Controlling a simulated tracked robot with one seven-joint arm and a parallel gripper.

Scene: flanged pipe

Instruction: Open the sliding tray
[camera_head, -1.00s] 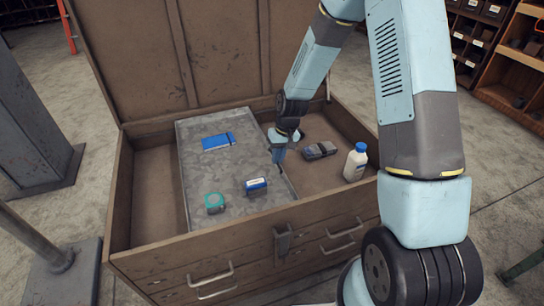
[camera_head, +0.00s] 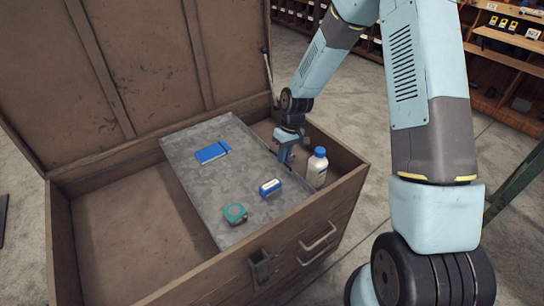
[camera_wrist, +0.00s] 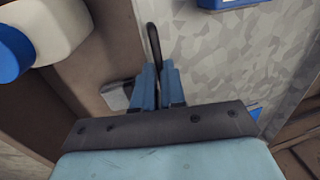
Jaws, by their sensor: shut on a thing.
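The sliding tray (camera_head: 215,165) is a flat grey metal sheet across the top of a brown chest. It lies toward the chest's right side, with a wide open space to its left. My gripper (camera_head: 284,155) is at the tray's right edge. In the wrist view my gripper (camera_wrist: 157,80) is shut on a thin black handle (camera_wrist: 153,40) that stands up at the tray's edge (camera_wrist: 200,60). The handle's lower part is hidden between the fingers.
A blue notebook (camera_head: 212,152), a blue-and-white box (camera_head: 271,187) and a teal tape measure (camera_head: 235,213) lie on the tray. A white bottle (camera_head: 317,167) stands close right of my gripper. The raised lid (camera_head: 130,70) is behind; the chest's left part (camera_head: 130,225) is empty.

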